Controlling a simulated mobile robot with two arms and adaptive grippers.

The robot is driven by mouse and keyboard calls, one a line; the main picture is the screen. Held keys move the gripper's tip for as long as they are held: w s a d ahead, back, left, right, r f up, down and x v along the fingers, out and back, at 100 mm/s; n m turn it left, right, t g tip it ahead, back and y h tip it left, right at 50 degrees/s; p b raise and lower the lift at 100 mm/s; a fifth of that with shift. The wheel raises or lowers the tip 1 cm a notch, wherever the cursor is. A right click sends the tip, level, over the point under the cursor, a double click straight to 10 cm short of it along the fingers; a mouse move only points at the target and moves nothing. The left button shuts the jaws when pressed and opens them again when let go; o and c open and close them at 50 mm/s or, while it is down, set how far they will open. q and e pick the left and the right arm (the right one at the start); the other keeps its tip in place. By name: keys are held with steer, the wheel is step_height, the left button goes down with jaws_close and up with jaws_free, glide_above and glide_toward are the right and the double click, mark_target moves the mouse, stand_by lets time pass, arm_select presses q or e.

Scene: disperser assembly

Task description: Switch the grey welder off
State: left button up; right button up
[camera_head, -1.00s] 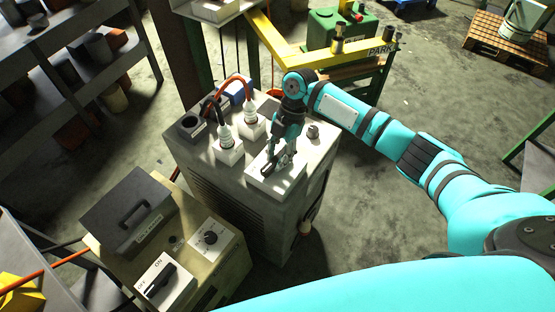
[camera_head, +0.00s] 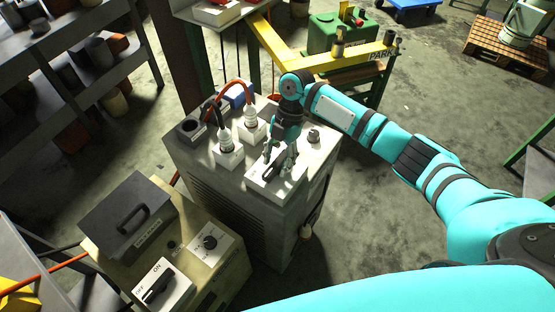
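The grey welder (camera_head: 220,190) is a tall grey cabinet in the middle of the view. A white switch plate (camera_head: 262,184) with a dark switch handle (camera_head: 270,171) sits on the front right of its top. My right gripper (camera_head: 279,157) points down over this plate, close to the handle. Its fingers are apart with nothing held between them. It partly covers the plate, so any ON or OFF lettering cannot be read, and contact with the handle cannot be told. My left gripper is not in view.
Two white plugs with cables (camera_head: 225,142) stand on the welder's top, left of my gripper. A beige box (camera_head: 225,277) with a black ON/OFF switch (camera_head: 157,287) is at front left. A yellow bar (camera_head: 330,59) and a green box (camera_head: 325,33) are behind.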

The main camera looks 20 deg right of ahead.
steer(key=v, duration=1.2)
stand_by(0.5)
